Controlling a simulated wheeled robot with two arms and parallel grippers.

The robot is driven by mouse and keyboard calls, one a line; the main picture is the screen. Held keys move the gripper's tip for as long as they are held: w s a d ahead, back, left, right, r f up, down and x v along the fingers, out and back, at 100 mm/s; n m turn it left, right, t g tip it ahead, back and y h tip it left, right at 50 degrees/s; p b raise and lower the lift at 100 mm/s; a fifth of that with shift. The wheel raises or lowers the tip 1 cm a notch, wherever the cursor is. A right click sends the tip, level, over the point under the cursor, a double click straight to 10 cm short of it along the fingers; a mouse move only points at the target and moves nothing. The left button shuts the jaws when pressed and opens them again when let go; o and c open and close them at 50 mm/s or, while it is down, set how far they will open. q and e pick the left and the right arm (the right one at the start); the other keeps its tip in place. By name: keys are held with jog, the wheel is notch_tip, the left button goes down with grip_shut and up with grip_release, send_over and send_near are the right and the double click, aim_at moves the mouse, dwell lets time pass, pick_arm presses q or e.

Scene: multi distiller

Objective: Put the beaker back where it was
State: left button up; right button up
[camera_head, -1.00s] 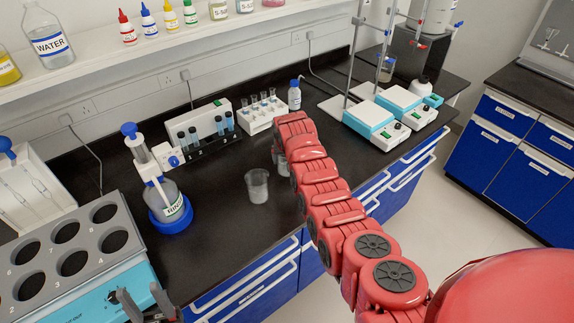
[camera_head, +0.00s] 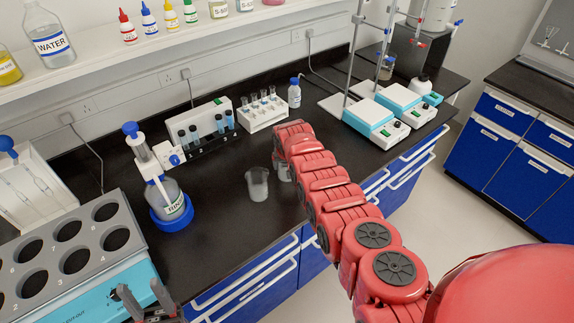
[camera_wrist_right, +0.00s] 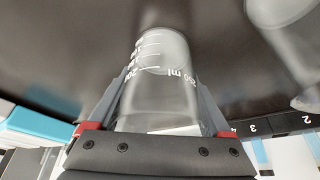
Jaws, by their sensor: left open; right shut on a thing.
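My right gripper (camera_wrist_right: 164,82) is shut on a clear graduated beaker (camera_wrist_right: 158,65), with a finger on each side of it. In the head view my red right arm hides this gripper and most of the held beaker (camera_head: 284,173), which shows low over the black counter. I cannot tell whether it touches the counter. A second beaker (camera_head: 257,184), with whitish contents, stands upright on the counter just left of it. A clear glass vessel (camera_wrist_right: 290,40) shows at the upper right in the wrist view. My left gripper (camera_head: 146,304) is open and empty at the bottom left.
A blue-based bottle dispenser (camera_head: 168,190) and a grey block with numbered holes (camera_head: 85,232) stand left. Tube racks (camera_head: 205,135) (camera_head: 262,118) and a small bottle (camera_head: 294,94) stand behind. Stirrer plates (camera_head: 375,117) are right. The counter's (camera_head: 225,215) front middle has free room.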

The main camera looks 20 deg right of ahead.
jog(key=o, duration=1.4)
